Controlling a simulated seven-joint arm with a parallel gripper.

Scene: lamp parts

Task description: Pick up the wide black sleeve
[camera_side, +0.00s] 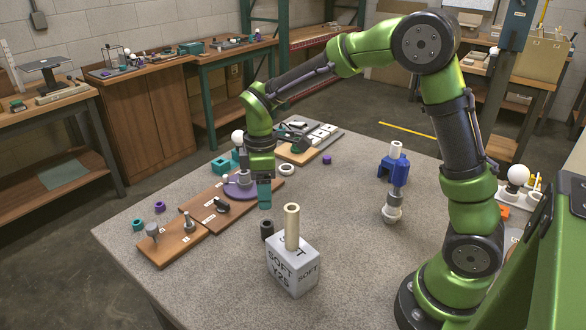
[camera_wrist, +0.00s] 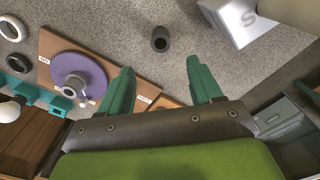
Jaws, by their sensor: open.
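The wide black sleeve (camera_side: 267,229) stands on the grey tabletop, just left of a white lettered block. In the wrist view the black sleeve (camera_wrist: 160,39) shows as a short dark tube seen from above, with its hole visible. My gripper (camera_side: 264,194) is above the table, behind the sleeve and apart from it. In the wrist view the two green fingers of my gripper (camera_wrist: 160,77) are spread with nothing between them, and the sleeve lies beyond the fingertips, roughly centred between them.
The white block (camera_side: 293,270) carries an upright cream tube (camera_side: 292,226). A wooden board with a purple disc (camera_side: 243,187) is beside my gripper. A second board (camera_side: 172,241) holds grey parts. A blue holder (camera_side: 393,168) stands at the right. The tabletop between is clear.

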